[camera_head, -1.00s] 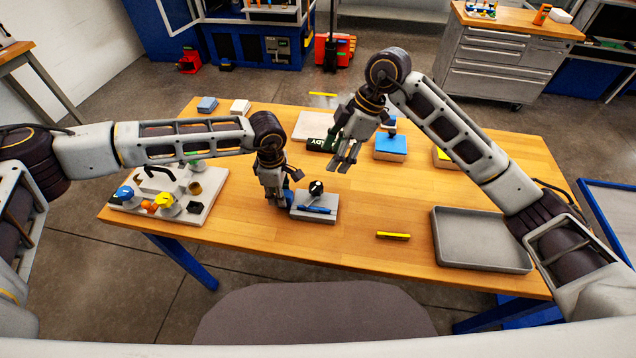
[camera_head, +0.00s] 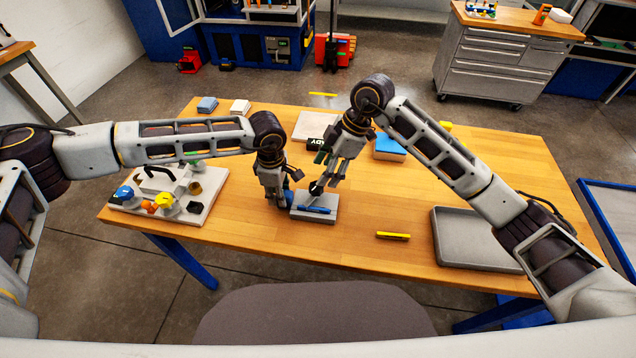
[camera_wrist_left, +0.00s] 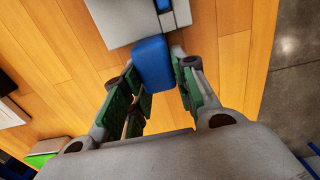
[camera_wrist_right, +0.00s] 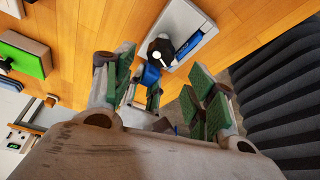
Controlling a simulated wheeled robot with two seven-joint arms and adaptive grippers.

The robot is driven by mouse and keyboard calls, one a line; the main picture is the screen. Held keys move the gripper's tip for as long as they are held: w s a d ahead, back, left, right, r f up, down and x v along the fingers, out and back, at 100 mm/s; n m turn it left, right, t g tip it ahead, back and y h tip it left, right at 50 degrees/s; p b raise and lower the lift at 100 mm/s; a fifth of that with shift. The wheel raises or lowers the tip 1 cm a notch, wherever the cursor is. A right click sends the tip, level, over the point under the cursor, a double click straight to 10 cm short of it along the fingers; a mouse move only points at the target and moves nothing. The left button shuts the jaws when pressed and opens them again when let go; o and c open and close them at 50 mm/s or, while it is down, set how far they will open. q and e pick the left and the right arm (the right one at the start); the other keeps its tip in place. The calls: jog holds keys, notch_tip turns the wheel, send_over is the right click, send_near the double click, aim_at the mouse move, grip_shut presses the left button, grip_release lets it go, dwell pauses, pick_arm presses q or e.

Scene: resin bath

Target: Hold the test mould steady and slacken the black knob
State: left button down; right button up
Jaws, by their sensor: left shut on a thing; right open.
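The test mould is a grey block (camera_head: 322,208) on the wooden table, with a blue bar on its front part. A blue tab at its left side (camera_wrist_left: 152,62) is between the fingers of my left gripper (camera_head: 281,198), which is shut on it. The black knob (camera_wrist_right: 161,50) with a white mark stands on the block in the right wrist view; in the head view my right gripper mostly hides it. My right gripper (camera_head: 325,185) is open, its fingertips just above and around the knob's area; I cannot tell whether they touch it.
A white board with coloured knobs and a handle (camera_head: 205,213) lies at the left. A grey tray (camera_head: 440,240) is at the right. A blue-topped block (camera_head: 389,148) stands behind.

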aim_at(316, 186)
jog(key=shift+x, duration=3.2)
jog(key=c, duration=1)
jog(key=shift+c, duration=0.2)
